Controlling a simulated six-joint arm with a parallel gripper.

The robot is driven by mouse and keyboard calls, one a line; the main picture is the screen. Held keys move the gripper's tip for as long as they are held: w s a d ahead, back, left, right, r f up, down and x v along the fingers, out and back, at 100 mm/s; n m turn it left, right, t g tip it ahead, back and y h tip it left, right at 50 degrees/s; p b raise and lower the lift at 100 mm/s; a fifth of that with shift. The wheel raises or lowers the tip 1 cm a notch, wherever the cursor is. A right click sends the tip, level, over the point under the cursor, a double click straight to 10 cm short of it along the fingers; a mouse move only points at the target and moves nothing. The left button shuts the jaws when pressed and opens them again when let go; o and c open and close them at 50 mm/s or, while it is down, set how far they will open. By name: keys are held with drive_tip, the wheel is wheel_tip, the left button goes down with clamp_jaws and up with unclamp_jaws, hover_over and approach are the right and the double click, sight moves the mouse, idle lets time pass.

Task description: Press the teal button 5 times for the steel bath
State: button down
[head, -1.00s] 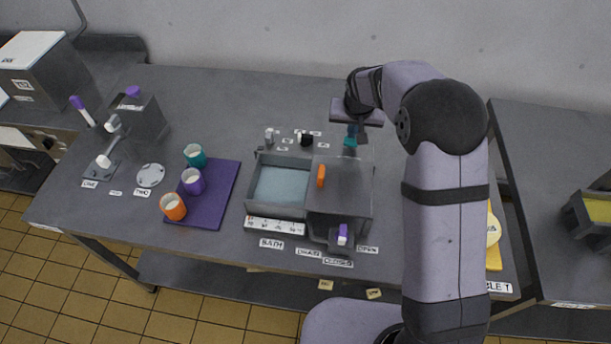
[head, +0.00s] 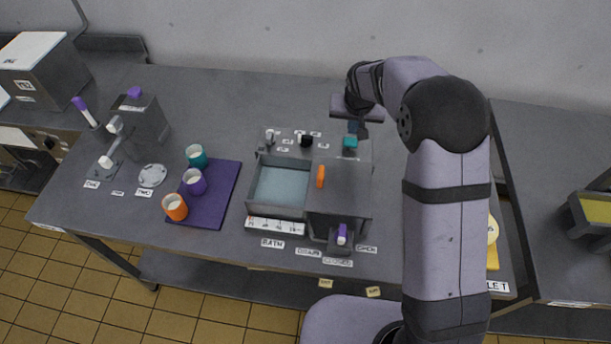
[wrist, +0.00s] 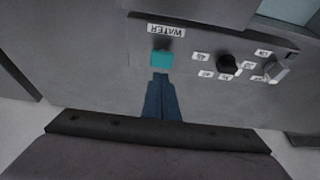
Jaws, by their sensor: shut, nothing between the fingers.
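My gripper (head: 354,128) is shut and empty, pointing down just above and behind the button. In the wrist view its blue-grey fingertips (wrist: 160,77) end right by the button's near edge, and a small gap seems to show. The steel bath (head: 251,192) has an open basin with pale blue in it and a covered grey section with an orange handle (head: 321,176).
A black knob (head: 306,140) and a grey knob (head: 269,136) with small labels stand left of the button. A purple-tipped drain lever (head: 342,233) is at the bath's front. A purple mat (head: 229,185) with three cups lies left.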

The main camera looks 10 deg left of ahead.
wheel_tip(320, 180, up, 4)
drive_tip(key=shift+r+p, duration=0.1)
drive_tip(key=shift+p, duration=1.1)
drive_tip(key=s+d+g, duration=0.1)
drive_tip(key=s+d, duration=0.3)
drive_tip(key=s, duration=0.7)
drive_tip(key=s+d+g, duration=0.2)
drive_tip(key=s+d, duration=0.2)
drive_tip(key=s, duration=0.7)
drive_tip(key=s+d+g, duration=0.1)
drive_tip(key=s+d, duration=0.3)
drive_tip(key=s, duration=0.7)
drive_tip(key=shift+g, duration=0.3)
